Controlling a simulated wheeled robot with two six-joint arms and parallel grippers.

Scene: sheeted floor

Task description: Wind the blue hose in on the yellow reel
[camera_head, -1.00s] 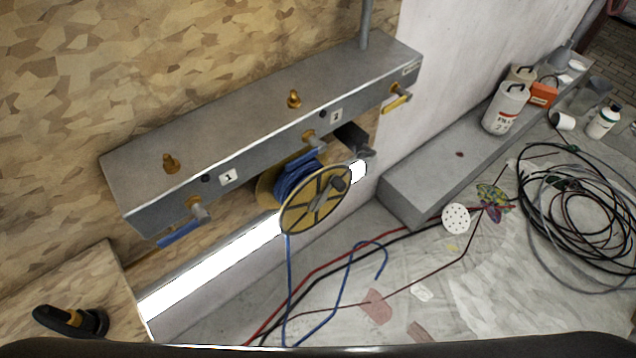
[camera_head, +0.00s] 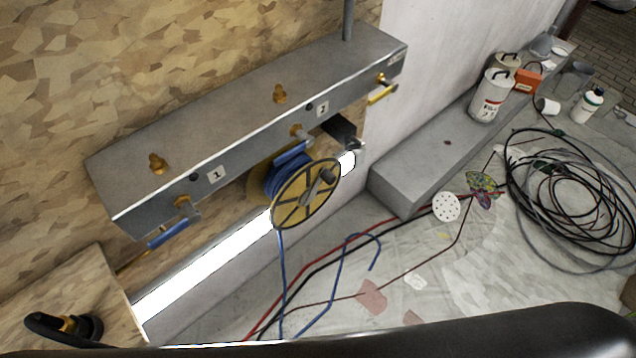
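The yellow reel (camera_head: 306,196) is mounted on the wall below the grey metal box, its spoked disc facing out, with a dark crank knob (camera_head: 329,175) on its front. Blue hose is wound on its drum (camera_head: 284,180). A length of blue hose (camera_head: 282,265) hangs from the reel to the floor. It lies there in a bend with a loose end (camera_head: 374,266) curling over. Its lowest part is hidden behind a dark part of my body at the bottom edge. Neither of my grippers shows.
The grey box (camera_head: 250,125) carries brass fittings and lever valves, one with a blue handle (camera_head: 168,234). A grey ledge (camera_head: 408,182) stands right of the reel, with canisters (camera_head: 491,97) on it. Red and black cables cross the sheeted floor. A coil of black cable (camera_head: 565,200) lies at right.

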